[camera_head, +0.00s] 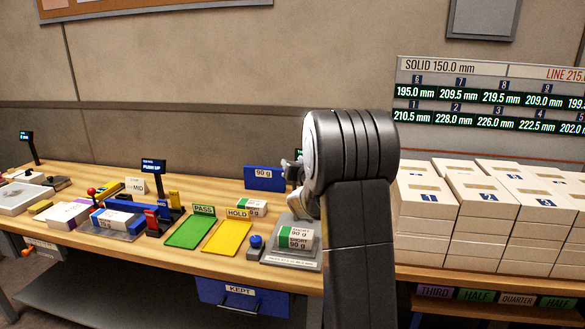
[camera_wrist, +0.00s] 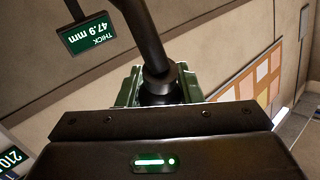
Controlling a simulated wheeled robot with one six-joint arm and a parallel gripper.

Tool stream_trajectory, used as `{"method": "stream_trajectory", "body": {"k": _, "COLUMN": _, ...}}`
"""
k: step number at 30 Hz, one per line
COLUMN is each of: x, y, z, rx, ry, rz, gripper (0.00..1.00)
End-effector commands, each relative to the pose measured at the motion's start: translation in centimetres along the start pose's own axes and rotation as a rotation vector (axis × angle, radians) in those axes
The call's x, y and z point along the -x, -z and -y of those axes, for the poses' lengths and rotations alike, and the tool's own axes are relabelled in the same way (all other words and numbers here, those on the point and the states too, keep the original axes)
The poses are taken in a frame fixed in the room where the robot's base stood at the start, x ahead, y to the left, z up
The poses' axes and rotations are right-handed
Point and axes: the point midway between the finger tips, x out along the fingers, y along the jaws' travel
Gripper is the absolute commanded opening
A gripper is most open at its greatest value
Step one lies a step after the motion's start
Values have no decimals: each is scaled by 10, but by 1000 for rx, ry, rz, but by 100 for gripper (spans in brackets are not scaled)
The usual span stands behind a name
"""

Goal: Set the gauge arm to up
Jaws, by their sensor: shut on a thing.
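The gauge stands at the right part of the bench in the head view, its grey base (camera_head: 284,259) under short 90 g reams (camera_head: 296,237). In the wrist view the dark gauge arm (camera_wrist: 143,40) runs down from the top to a round knob (camera_wrist: 158,82). My gripper (camera_wrist: 158,98) is shut on that end, a greenish jaw on each side. In the head view my gripper (camera_head: 293,172) is mostly hidden behind my own arm, above the gauge. The gauge display (camera_wrist: 90,33) reads THICK 47.9 mm, upside down in the wrist view.
Left of the gauge lie a blue button (camera_head: 256,241), a yellow HOLD mat (camera_head: 227,237) and a green PASS mat (camera_head: 190,231). Stacked white reams (camera_head: 480,215) fill the right. A blue KEPT drawer (camera_head: 241,297) is below.

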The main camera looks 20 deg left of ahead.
Motion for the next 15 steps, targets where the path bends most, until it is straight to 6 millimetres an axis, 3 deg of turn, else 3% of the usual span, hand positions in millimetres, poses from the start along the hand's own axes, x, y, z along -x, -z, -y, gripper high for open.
{"method": "stream_trajectory", "body": {"k": 9, "x": 0, "y": -3, "z": -3, "rx": -2, "ry": -5, "rz": 5, "gripper": 0}}
{"method": "stream_trajectory", "body": {"k": 10, "x": 0, "y": -3, "z": -3, "rx": -2, "ry": -6, "rz": 5, "gripper": 36}}
{"method": "stream_trajectory", "body": {"k": 13, "x": 0, "y": -3, "z": -3, "rx": -2, "ry": -5, "rz": 5, "gripper": 53}}
{"method": "stream_trajectory", "body": {"k": 15, "x": 0, "y": -3, "z": -2, "rx": -2, "ry": -4, "rz": 4, "gripper": 53}}
